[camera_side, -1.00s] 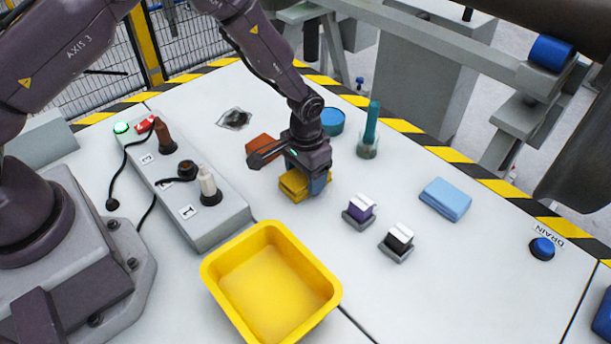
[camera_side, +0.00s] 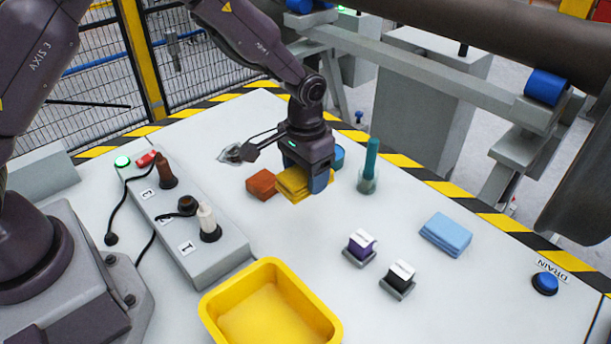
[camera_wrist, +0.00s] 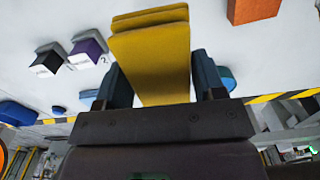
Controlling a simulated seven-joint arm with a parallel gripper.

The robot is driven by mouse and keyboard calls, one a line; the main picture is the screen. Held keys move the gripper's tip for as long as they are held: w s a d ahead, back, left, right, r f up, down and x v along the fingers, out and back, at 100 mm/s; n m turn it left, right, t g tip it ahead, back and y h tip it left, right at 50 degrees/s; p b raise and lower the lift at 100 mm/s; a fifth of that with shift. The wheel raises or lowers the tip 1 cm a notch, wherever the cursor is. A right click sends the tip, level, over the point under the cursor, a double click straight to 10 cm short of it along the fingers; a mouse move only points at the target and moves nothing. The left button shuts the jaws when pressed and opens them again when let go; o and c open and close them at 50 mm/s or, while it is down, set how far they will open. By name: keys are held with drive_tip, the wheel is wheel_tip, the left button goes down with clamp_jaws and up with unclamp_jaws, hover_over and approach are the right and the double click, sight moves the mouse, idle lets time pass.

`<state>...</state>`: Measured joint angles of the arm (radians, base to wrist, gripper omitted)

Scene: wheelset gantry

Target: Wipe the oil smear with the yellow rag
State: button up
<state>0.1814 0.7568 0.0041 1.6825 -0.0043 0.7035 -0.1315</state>
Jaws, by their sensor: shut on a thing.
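The yellow rag (camera_side: 293,184) is folded, and my gripper (camera_side: 308,178) is shut on it. In the wrist view the rag (camera_wrist: 153,60) sits between the two fingers (camera_wrist: 160,88) and extends out beyond them. I cannot tell for certain how far it is above the table. The oil smear (camera_side: 229,154) is a dark patch with a greyish edge on the white table, left of and behind the rag, partly covered by a part of my wrist. The rag is apart from the smear.
An orange-brown block (camera_side: 262,184) lies just left of the rag. A blue round container (camera_side: 339,156) and a glass with a teal stick (camera_side: 368,180) stand right. A yellow tray (camera_side: 322,322), a connector box (camera_side: 205,255), two small blocks (camera_side: 361,244) and a blue cloth (camera_side: 446,234) are around.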

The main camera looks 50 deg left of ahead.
drive_tip(key=shift+o, duration=1.3)
drive_tip(key=shift+c, duration=1)
drive_tip(key=a+n, duration=0.1)
drive_tip(key=a, duration=0.3)
drive_tip(key=a+n, duration=0.1)
drive_tip(key=a, duration=0.4)
drive_tip(key=a+f+n, duration=0.1)
drive_tip(key=a+n, duration=0.1)
drive_tip(key=a, duration=0.3)
drive_tip(key=shift+w, duration=0.1)
drive_tip(key=s+a+f+n, duration=0.1)
drive_tip(key=s+a+n, duration=0.1)
drive_tip(key=a, duration=0.5)
drive_tip(key=s+a+n, duration=0.2)
drive_tip(key=a+n, duration=0.1)
drive_tip(key=a, duration=0.4)
hover_over(219, 163)
drive_tip(key=shift+d+f, duration=0.2)
drive_tip(key=shift+f, duration=2.6)
drive_tip(key=shift+w+f, duration=0.35)
drive_tip(key=shift+f, duration=0.3)
drive_tip(key=shift+w+f, duration=0.3)
drive_tip(key=shift+f, duration=0.3)
drive_tip(key=shift+c, duration=0.2)
drive_tip(key=shift+w, duration=4.7)
drive_tip(key=shift+s, duration=5.45)
drive_tip(key=shift+w+a, duration=0.2)
drive_tip(key=shift+w, duration=5.25)
drive_tip(key=shift+s, duration=5.4)
wheel_tip(219, 163, up, 8)
